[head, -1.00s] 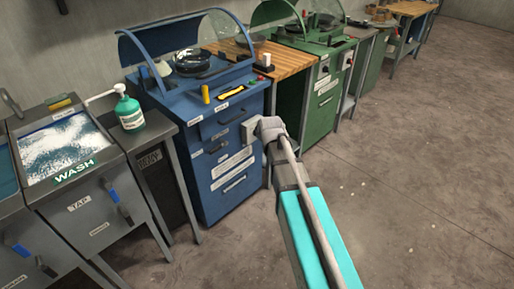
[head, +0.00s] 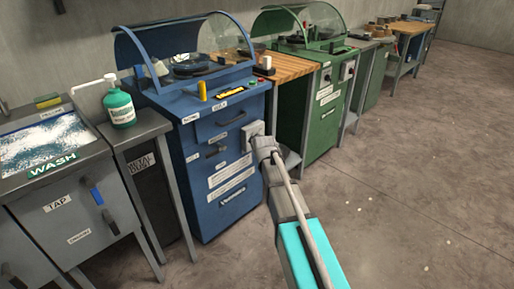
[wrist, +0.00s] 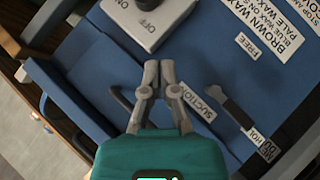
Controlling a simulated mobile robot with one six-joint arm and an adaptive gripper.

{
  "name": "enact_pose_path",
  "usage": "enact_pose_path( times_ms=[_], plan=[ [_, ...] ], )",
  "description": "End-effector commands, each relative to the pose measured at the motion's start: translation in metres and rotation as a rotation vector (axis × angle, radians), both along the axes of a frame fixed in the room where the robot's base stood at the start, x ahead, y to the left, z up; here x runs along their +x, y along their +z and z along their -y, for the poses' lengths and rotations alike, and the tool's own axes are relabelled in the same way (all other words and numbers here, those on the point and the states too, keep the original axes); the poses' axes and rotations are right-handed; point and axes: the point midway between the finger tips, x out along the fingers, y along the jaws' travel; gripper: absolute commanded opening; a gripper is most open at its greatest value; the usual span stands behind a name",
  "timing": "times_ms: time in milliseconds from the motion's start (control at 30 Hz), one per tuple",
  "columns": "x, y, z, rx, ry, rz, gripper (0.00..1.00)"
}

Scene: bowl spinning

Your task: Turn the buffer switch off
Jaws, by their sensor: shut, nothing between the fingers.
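A grey switch box (head: 252,135) is on the front of the blue cabinet (head: 206,109), at its upper right. In the head view my gripper (head: 265,149) is beside the box, and the knob's setting cannot be read.
A dark handle (wrist: 240,112) by the SUCTION label lies right of my fingers in the wrist view. A green cabinet (head: 322,110) with another grey switch box (head: 348,69) stands farther right. The wash station (head: 70,195) is at left. Floor at right is clear.

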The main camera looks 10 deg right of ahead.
Motion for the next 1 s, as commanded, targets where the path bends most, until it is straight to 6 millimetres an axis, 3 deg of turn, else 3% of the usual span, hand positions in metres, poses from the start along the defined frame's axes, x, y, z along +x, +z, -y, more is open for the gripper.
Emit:
enact_pose_path(
  times_ms=[467,667,1000],
  plan=[
    [0.006,-0.004,0.001,0.002,-0.001,-0.001,0.00],
    [0.022,-0.014,0.001,0.001,-0.002,-0.002,0.00],
    [0.066,-0.040,0.000,0.002,-0.002,-0.002,0.00]
  ],
)
